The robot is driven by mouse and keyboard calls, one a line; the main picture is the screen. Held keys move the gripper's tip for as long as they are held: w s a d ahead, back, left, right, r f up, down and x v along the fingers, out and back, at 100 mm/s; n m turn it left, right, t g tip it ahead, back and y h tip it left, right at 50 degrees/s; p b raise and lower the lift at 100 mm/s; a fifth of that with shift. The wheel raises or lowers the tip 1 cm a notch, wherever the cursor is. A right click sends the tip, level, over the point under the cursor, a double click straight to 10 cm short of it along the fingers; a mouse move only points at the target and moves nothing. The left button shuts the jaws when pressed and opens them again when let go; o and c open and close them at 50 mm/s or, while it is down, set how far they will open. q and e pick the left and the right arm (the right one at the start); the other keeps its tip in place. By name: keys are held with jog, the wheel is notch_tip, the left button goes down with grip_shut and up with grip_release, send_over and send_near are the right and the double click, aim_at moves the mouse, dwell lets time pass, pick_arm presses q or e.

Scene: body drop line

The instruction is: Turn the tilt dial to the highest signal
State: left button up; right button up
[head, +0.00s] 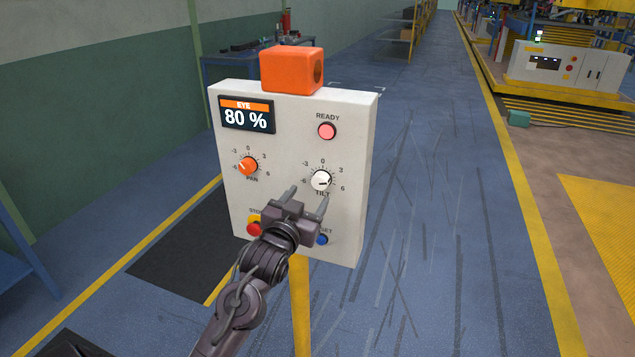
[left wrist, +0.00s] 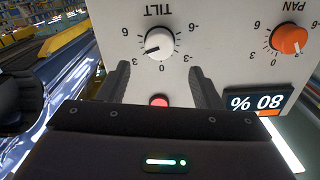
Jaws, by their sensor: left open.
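The white tilt dial (head: 321,180) is on the front of a pale panel box (head: 290,150). In the left wrist view the dial (left wrist: 159,44) appears upside down, its dark mark pointing toward the positive side, close to the 3. The screen (head: 247,117) reads EYE 80 %. My left gripper (head: 307,198) is open and empty in front of the panel, just below the dial in the head view. In the left wrist view its fingers (left wrist: 159,72) are spread apart, with the dial beyond their tips. My right gripper is not in view.
The orange pan dial (head: 248,166) is left of the tilt dial. A pinkish-red READY lamp (head: 327,131) is above. A red button (head: 254,228) and a blue button (head: 321,240) are low on the panel. An orange block (head: 291,70) sits on top.

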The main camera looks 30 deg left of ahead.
aim_at(319, 182)
pick_arm(q)
jog(key=p+x, duration=0.2)
jog(key=x, duration=0.3)
jog(key=shift+w, duration=0.4)
jog(key=shift+w+a, duration=0.15)
jog(key=shift+w, duration=0.5)
jog(key=shift+f, duration=0.1)
jog(key=shift+c, duration=0.5)
jog(key=c, duration=0.9)
jog(key=n+p, duration=0.1)
jog(key=n, duration=0.2)
jog(key=shift+a+n+p, duration=0.15)
jog(key=shift+n+p, duration=0.45)
jog(key=shift+n, duration=1.4)
